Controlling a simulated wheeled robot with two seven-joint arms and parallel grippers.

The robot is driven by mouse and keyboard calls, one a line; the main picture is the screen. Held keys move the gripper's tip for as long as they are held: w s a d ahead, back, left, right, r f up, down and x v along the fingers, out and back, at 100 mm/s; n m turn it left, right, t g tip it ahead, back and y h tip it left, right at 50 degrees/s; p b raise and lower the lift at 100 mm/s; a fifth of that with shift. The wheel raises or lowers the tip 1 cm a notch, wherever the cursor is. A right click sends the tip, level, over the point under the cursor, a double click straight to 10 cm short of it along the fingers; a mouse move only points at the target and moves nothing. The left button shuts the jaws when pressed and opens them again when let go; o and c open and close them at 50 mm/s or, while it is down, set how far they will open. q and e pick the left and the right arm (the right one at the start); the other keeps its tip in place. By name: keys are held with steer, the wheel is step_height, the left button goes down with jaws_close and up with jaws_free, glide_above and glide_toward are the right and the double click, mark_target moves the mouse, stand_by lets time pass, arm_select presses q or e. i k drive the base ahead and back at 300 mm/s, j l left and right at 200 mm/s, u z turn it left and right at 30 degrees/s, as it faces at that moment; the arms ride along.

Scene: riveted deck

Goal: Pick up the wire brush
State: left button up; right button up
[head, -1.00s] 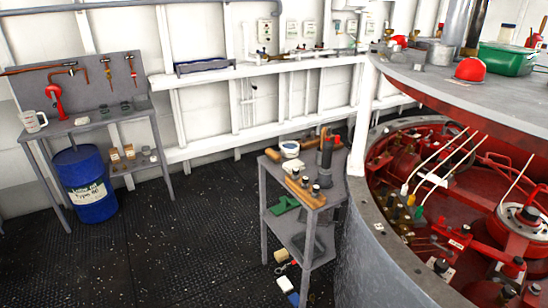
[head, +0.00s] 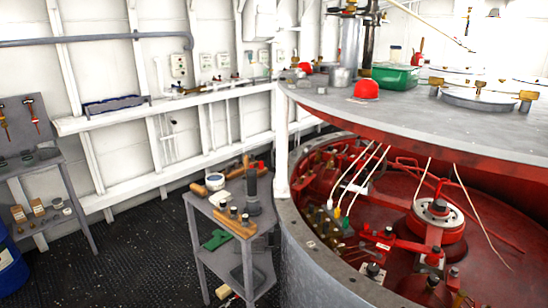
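I cannot single out the wire brush for certain at this size. A small grey two-shelf cart (head: 192,203) stands on the deck left of the large round tank. Its top holds a wooden block with dark knobs (head: 235,222), a wooden-handled item (head: 199,190), a round white-topped pot (head: 215,181) and a dark upright cylinder (head: 252,190). A green tool (head: 215,240) lies on its lower shelf. A small tan block (head: 223,291) lies on the floor beneath. Neither of my grippers shows.
The round tank (head: 300,245) with red machinery inside fills the right. Its grey raised lid (head: 420,122) carries a red cap (head: 366,89) and a green box (head: 395,78). A grey workbench (head: 70,200) and blue drum (head: 10,268) stand left. Dark floor (head: 125,260) between is clear.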

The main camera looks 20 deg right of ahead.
mark_target(200, 192)
steer(key=i+j+z, duration=0.25)
steer(key=i, duration=0.2)
steer(key=i+j+z, duration=0.25)
steer(key=i, duration=0.2)
